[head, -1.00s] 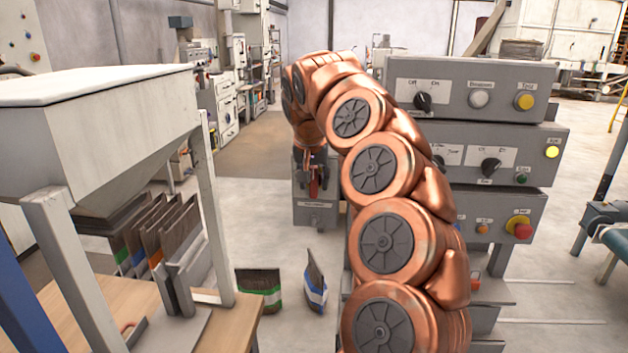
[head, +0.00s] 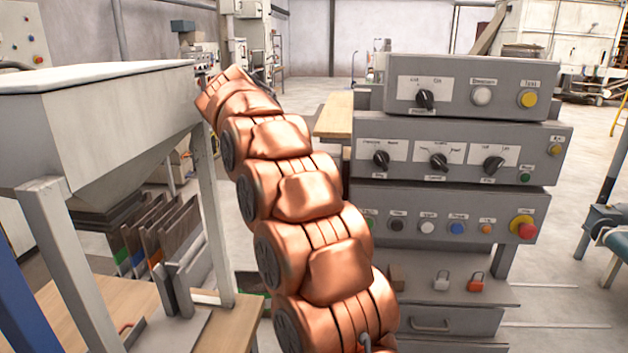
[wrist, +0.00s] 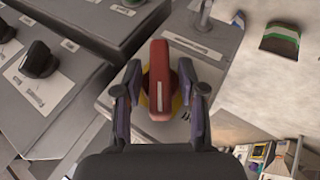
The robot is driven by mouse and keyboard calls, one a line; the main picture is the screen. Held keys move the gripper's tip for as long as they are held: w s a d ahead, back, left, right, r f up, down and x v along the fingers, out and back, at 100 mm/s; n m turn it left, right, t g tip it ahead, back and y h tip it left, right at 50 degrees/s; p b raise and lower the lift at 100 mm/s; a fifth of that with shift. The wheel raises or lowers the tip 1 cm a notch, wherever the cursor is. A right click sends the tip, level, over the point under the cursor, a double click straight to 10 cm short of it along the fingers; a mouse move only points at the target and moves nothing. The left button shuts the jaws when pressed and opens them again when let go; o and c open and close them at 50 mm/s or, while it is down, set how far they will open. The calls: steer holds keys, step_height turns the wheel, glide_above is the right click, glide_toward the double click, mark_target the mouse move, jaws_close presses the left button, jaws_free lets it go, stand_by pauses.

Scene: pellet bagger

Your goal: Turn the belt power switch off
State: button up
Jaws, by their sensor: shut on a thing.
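A red rotary handle (wrist: 160,80) with a white stripe sits over a yellow disc on a grey box (wrist: 228,66). I take it for the belt power switch; its label is too small to read. In the wrist view the handle's long side runs up and down the picture. My gripper (wrist: 162,92) is closed around the handle, one finger on each side. In the head view my arm hides the gripper, the handle and the box.
The control console (head: 455,150), with stacked knobs and buttons, stands right of my arm. Its dark knobs also show in the wrist view (wrist: 40,58). A hopper (head: 90,120) stands on the left. A green-striped bag (wrist: 281,40) lies on the floor beyond the box.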

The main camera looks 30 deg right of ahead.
steer(key=shift+h, duration=0.4)
steer(key=o, duration=0.8)
steer(key=shift+a, duration=0.1)
